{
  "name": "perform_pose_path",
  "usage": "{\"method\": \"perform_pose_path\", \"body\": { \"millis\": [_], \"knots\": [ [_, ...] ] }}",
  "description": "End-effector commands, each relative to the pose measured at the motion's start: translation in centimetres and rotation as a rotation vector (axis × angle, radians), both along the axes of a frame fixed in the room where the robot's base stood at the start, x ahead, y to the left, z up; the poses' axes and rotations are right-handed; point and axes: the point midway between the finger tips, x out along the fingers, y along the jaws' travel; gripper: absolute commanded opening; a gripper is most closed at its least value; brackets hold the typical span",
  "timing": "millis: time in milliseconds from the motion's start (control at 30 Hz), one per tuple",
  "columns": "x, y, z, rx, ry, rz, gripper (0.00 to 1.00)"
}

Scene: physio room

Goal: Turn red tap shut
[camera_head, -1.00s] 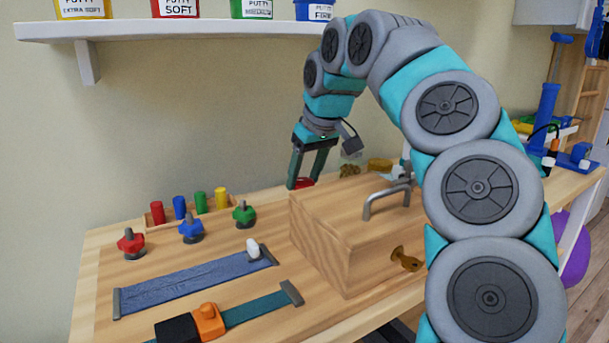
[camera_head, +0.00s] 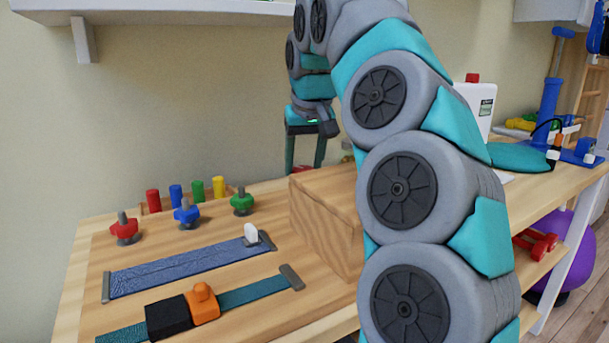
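A small red part (camera_head: 301,169), perhaps the red tap, shows just above the back edge of the wooden box (camera_head: 325,210). Most of it is hidden behind the box, so its turn position cannot be told. My gripper (camera_head: 304,166) points down behind the box, its two fingers apart on either side of the red part. Contact with it cannot be seen. A red star-shaped knob (camera_head: 125,230) stands on the board at the left, well away from my gripper.
A blue knob (camera_head: 187,212) and green knob (camera_head: 242,202) stand beside the red one, with coloured pegs behind. A blue strap (camera_head: 185,268) and a buckle strap (camera_head: 245,295) lie in front. My arm hides the box's right part. A white container (camera_head: 478,108) stands farther right.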

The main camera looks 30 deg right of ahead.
Motion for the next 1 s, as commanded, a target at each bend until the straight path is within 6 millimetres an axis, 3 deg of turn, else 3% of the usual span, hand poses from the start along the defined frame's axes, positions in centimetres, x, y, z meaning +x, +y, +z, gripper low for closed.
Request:
{"method": "perform_pose_path", "body": {
  "millis": [167, 1000],
  "knots": [
    [0.1, 0.0, -0.6, -0.003, 0.003, -0.171, 0.02],
    [0.4, 0.4, 0.5, -0.001, 0.002, -0.955, 0.02]
  ]
}}
